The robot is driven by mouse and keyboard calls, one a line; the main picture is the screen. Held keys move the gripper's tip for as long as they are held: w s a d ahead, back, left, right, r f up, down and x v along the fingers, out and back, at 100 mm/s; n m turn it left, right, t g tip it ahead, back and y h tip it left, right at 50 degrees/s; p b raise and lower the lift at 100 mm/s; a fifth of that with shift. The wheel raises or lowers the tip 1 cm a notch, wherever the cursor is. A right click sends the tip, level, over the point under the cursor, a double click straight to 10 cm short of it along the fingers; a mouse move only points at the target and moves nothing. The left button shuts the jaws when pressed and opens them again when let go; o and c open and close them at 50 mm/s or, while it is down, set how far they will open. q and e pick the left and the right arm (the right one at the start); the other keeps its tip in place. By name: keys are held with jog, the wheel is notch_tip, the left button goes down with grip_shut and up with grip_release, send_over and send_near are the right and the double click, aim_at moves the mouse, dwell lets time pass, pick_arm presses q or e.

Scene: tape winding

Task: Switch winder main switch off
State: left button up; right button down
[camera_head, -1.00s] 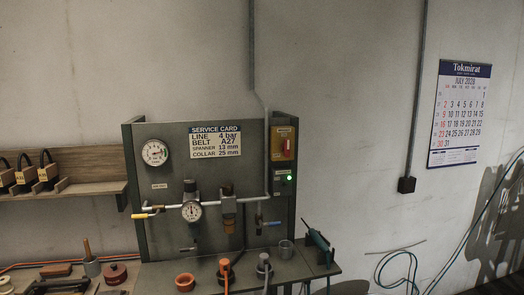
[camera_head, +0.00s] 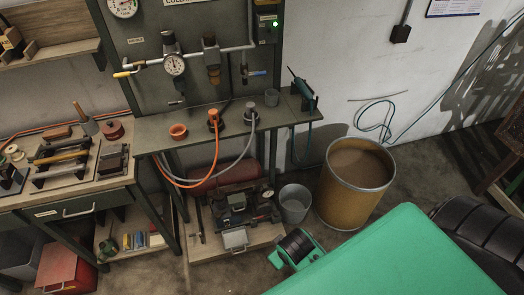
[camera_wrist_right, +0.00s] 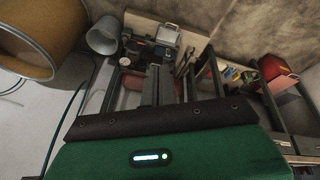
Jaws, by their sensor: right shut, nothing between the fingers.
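The switch panel stands at the back of the bench. In the head view, only its lower part shows at the top edge: a dark box with a lit green lamp (camera_head: 275,24). The red switch on its yellow plate is cut off above the frame, so its position cannot be seen. My right gripper (camera_wrist_right: 158,86) shows in the right wrist view as dark fingers, shut and empty, with the lower shelf and floor beyond them. It is away from the panel. My left gripper is not in view.
A narrow bench (camera_head: 185,138) holds an orange ring, hoses and a teal tool (camera_head: 304,92). A yellow drum (camera_head: 345,205) and grey bucket (camera_head: 294,208) stand on the floor to its right. A tool bench (camera_head: 55,205) is at left.

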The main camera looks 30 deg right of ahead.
jog(key=w+d+r+n+t+h+p, duration=0.15)
jog(key=w+d+r+h, duration=0.25)
jog(key=w+r, duration=1)
jog(key=w+d+r+t+h, duration=0.3)
jog(key=w+d+r+h, duration=0.1)
jog(key=w+r, duration=1.1)
jog(key=w+r+n+h, duration=0.1)
jog(key=w+r+h, duration=0.2)
jog(key=r, duration=1)
jog(key=w+a+r+n+h, duration=0.1)
jog(key=w+r+h, duration=0.2)
jog(key=w+r, duration=0.5)
notch_tip(320, 180, up, 5)
jog(key=shift+w+a+t+h, duration=0.25)
jog(key=shift+w+t+h, duration=0.15)
jog(key=shift+t, duration=0.05)
jog(key=shift+s+d+p+x, duration=0.35)
jog(key=shift+p+x, duration=0.95)
jog(key=shift+x, duration=0.85)
jog(key=shift+s+d+p+x, duration=0.1)
jog(key=shift+s+p+x, duration=0.35)
jog(key=shift+p+x, duration=1.3)
jog(key=shift+s+d+p+x, duration=0.3)
jog(key=shift+p+x, duration=0.55)
jog(key=shift+x, duration=1.7)
